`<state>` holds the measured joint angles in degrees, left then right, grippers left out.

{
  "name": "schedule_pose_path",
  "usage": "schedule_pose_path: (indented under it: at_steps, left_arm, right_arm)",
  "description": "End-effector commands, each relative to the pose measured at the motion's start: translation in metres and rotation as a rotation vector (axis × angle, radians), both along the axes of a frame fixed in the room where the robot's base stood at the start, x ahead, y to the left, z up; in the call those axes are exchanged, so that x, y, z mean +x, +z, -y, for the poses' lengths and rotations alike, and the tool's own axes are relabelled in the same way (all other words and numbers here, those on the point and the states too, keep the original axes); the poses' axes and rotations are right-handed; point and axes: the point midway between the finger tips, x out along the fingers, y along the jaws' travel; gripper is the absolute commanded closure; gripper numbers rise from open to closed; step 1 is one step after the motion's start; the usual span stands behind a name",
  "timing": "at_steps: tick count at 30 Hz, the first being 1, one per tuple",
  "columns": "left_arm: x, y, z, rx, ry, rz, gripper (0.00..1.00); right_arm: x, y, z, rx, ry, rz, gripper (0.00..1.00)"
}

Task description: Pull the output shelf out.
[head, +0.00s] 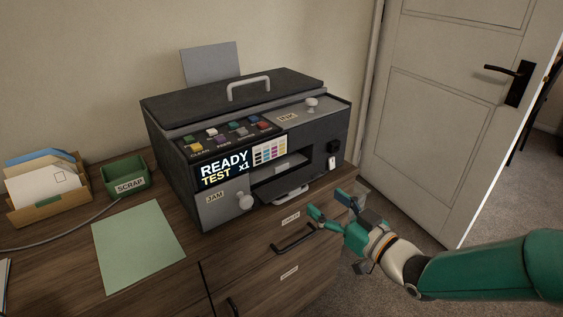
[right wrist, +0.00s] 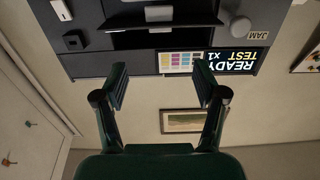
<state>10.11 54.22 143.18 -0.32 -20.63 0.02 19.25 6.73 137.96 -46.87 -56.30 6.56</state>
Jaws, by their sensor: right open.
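The output shelf (head: 290,196) is a small light grey ledge at the bottom front of the dark printer (head: 320,130), below its open slot. My right gripper (head: 332,206) is in front of the printer, a little right of the shelf and apart from it. Its fingers are spread and empty. In the right wrist view my right gripper (right wrist: 160,80) also shows open, with nothing between the fingertips; the printer front (right wrist: 110,62) appears upside down beyond them. My left gripper is not in view.
The wooden desk (head: 190,270) has a drawer handle (head: 294,238) below the printer. A green sheet (head: 138,245), a scrap bin (head: 125,178) and an envelope holder (head: 48,190) are to the left. A jam knob (head: 245,200) sticks out left of the shelf. A door (head: 450,110) stands at right.

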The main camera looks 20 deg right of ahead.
Motion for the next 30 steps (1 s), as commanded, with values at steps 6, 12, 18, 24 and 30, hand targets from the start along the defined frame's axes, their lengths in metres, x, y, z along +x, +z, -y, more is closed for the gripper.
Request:
schedule_pose_path:
  at_steps: [6, 12, 18, 24, 30]
  left_arm:
    - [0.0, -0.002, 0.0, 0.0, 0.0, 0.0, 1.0]
    - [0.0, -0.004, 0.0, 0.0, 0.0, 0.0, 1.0]
    - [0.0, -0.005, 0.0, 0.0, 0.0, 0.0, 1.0]
    - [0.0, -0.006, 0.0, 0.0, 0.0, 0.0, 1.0]
    - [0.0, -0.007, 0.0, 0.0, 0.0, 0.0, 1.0]
  right_arm:
    - [0.02, 0.004, -0.008, -0.003, 0.007, 0.014, 0.29]
    - [0.057, 0.003, -0.022, -0.004, 0.006, 0.013, 0.29]
    - [0.099, 0.003, -0.037, -0.004, 0.005, 0.012, 0.29]
    - [0.133, 0.003, -0.049, -0.004, 0.004, 0.011, 0.29]
    - [0.152, 0.004, -0.055, -0.004, 0.002, 0.011, 0.29]
